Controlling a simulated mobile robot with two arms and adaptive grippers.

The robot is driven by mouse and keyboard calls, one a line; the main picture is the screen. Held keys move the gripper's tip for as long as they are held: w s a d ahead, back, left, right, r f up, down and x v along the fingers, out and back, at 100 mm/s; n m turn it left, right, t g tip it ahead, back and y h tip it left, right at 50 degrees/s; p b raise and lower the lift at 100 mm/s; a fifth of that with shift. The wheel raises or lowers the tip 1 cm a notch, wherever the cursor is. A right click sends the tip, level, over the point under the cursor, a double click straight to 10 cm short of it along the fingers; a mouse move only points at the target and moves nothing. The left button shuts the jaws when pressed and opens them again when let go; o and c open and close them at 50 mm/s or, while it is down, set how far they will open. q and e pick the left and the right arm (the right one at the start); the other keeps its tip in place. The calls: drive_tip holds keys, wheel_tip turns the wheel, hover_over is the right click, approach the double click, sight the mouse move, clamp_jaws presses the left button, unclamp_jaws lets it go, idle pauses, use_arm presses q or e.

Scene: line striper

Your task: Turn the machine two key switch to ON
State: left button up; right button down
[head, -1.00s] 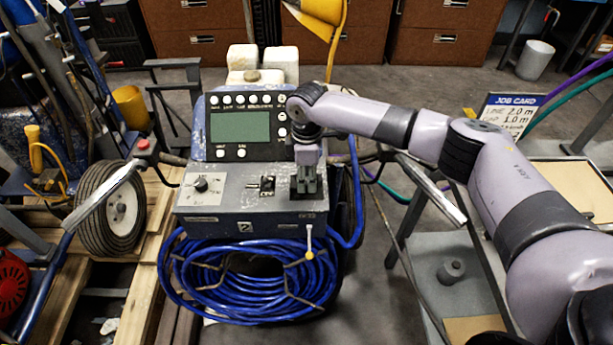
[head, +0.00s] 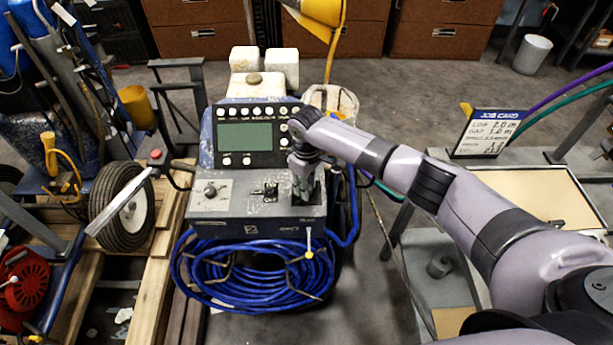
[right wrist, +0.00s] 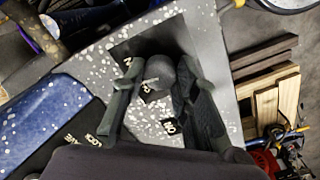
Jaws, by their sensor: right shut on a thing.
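Machine two (head: 250,229) carries a 2 on its front and has a scuffed grey panel with a dark screen above. My right gripper (head: 304,192) is down at the right end of this panel and hides the key switch in the head view. In the right wrist view, its dark fingers (right wrist: 158,85) are shut on the grey rounded key switch (right wrist: 161,70), one finger on each side. The switch's exact angle is hard to tell. My left gripper is not in view.
A round dial (head: 211,190) and a small black switch (head: 265,190) sit left of my gripper on the panel. A blue hose coil (head: 215,275) hangs below. A job card (head: 488,133) stands on the right bench. Wooden pallets lie at left.

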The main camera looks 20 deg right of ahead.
drive_tip(key=shift+m+p, duration=1.55)
drive_tip(key=shift+m, duration=0.55)
drive_tip(key=c, duration=1.2)
unclamp_jaws()
drive_tip(key=shift+c, duration=0.2)
drive_tip(key=shift+r, duration=0.2)
wheel_tip(320, 180, up, 12)
drive_tip(key=shift+f, duration=0.15)
